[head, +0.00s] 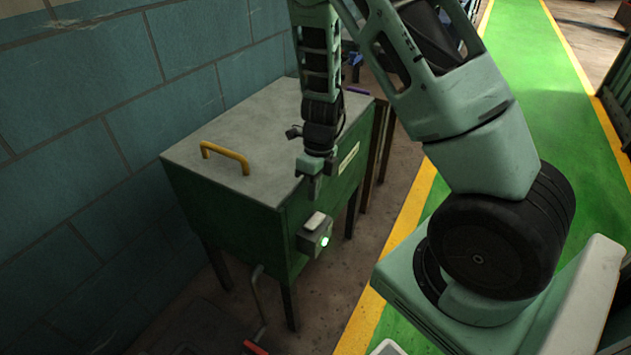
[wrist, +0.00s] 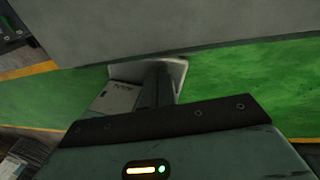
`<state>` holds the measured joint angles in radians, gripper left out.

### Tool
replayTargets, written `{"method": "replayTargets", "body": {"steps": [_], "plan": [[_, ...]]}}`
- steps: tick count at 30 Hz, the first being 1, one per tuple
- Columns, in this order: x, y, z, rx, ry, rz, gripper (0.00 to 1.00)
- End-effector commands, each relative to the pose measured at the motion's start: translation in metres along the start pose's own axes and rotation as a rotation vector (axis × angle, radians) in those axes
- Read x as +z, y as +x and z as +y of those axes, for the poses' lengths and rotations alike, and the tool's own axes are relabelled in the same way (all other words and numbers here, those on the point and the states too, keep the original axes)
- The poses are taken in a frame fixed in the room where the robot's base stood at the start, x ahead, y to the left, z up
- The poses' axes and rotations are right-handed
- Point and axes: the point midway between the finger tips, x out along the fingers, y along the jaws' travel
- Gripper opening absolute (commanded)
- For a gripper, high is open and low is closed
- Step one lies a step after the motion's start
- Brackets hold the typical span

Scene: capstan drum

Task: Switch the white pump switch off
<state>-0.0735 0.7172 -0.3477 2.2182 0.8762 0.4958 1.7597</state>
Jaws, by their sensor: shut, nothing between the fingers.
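The white pump switch (head: 315,220) is a pale rocker on top of a small grey box (head: 308,240) with a lit green lamp (head: 325,241). The box is fixed to the front of a green cabinet (head: 240,222). My gripper (head: 314,196) points down with its fingers shut and empty, just above the switch in the head view. A small gap seems to show between the fingertips and the switch; I cannot tell the exact depth. The switch does not show in the wrist view.
The cabinet has a grey lid (head: 262,130) with a yellow handle (head: 228,157), close to my gripper's left. A blue block wall (head: 80,130) stands behind it. A pipe (head: 257,292) runs below the cabinet. The green walkway (head: 520,85) is open on the right.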

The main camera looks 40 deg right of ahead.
Motion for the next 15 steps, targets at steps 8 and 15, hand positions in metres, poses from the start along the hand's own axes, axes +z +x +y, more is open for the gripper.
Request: {"method": "replayTargets", "body": {"steps": [8, 15], "plan": [[-0.001, 0.057, -0.001, 0.002, 0.001, 0.001, 0.00], [0.000, 0.077, 0.000, 0.001, 0.000, 0.000, 0.00]]}}
